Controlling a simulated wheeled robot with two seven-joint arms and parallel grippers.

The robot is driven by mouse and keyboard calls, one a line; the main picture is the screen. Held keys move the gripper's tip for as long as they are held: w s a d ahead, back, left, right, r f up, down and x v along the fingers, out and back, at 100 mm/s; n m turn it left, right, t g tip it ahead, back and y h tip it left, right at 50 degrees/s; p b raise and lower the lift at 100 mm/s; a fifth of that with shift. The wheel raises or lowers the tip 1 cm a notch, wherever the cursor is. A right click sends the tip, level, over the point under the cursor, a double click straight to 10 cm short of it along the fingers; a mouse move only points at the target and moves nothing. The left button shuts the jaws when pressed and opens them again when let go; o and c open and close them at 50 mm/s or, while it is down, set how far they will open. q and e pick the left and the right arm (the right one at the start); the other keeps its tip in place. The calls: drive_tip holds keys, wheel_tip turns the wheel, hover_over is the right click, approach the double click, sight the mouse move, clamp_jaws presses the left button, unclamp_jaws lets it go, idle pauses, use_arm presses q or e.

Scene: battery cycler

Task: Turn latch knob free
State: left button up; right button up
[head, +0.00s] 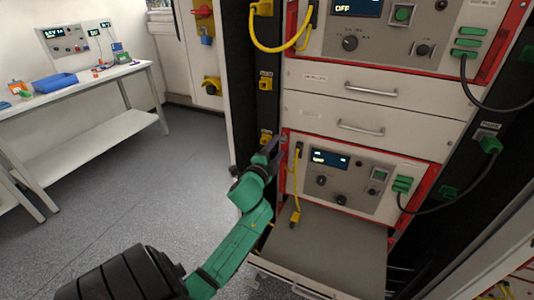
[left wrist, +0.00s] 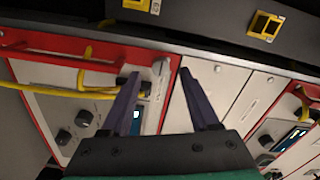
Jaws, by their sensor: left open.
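My left gripper (head: 271,148) is at the left edge of the lower cycler unit (head: 355,200), by its red frame, in the head view. In the left wrist view, the two dark fingers of this gripper (left wrist: 160,76) are spread with a gap between them. A small pale rounded part (left wrist: 157,68), possibly the latch knob, shows between the fingertips near the panel's edge. I cannot tell whether a finger touches it. In the head view the gripper hides that spot. My right gripper is not in view.
A yellow cable (head: 297,180) hangs down the unit's left side, close to my gripper. A grey shelf (head: 325,255) sticks out below the unit. Drawers with handles (head: 360,129) are above it. Green plugs and a dark cable (head: 450,205) are on the right. Open floor lies left.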

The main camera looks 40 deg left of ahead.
use_arm(q)
drive_tip(key=b+v, duration=0.1)
drive_tip(key=v, duration=0.9)
drive_tip(key=shift+s+d, duration=0.2)
drive_tip(key=shift+s, duration=0.15)
